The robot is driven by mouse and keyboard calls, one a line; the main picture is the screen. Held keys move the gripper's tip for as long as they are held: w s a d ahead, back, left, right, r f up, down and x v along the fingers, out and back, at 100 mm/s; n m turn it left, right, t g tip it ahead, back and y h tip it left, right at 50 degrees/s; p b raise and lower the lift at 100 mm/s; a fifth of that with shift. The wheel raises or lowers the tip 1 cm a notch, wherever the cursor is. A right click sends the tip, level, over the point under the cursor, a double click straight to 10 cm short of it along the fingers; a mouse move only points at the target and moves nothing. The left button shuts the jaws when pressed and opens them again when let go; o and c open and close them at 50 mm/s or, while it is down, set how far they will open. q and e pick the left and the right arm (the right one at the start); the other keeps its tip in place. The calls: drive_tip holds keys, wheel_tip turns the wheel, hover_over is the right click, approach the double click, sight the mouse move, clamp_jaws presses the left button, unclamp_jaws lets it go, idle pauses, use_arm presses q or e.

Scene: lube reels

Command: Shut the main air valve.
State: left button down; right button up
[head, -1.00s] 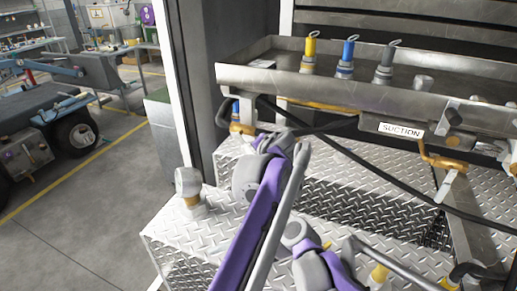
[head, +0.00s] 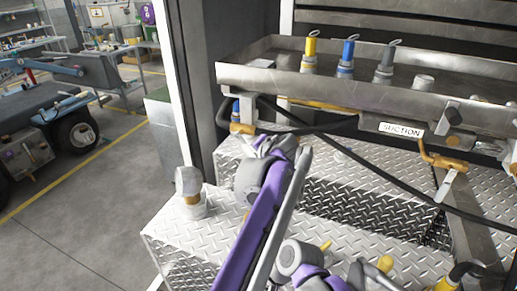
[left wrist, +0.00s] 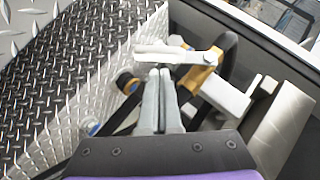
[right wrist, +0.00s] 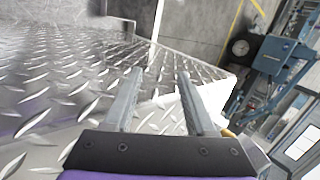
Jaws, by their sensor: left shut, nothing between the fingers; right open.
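In the left wrist view a valve with a pale lever (left wrist: 178,54) and a brass-coloured body (left wrist: 203,80) sits beside a black hose. My left gripper (left wrist: 160,74) is shut and empty, its fingertips right at the lever; I cannot tell whether they touch it. In the head view my left arm reaches toward brass fittings (head: 242,128) under the left end of the steel tray, and its fingers are hidden. My right gripper (right wrist: 159,73) is open and empty over the diamond-plate surface (right wrist: 60,75).
The steel tray (head: 330,84) holds yellow, blue and grey nozzles. A "SUCTION" label (head: 400,130) and another brass valve (head: 440,160) are at the right. A black hose (head: 370,170) crosses the plate. A capped fitting (head: 189,185) stands at the plate's left.

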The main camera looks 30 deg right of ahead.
use_arm(q)
drive_tip(key=shift+f+t, duration=0.3)
use_arm(e)
drive_tip(key=s+d+f+n+h, duration=0.2)
drive_tip(key=s+d+n+h, duration=0.2)
drive_tip(key=s+n, duration=0.2)
drive_tip(key=shift+s+d+f+h, duration=0.25)
drive_tip(key=shift+s+f+h, duration=0.15)
drive_tip(key=shift+s, duration=0.5)
idle(0.6)
use_arm(q)
drive_tip(key=shift+m, duration=0.3)
use_arm(e)
drive_tip(key=shift+s+d+n, duration=0.25)
drive_tip(key=shift+n, duration=0.15)
idle(1.2)
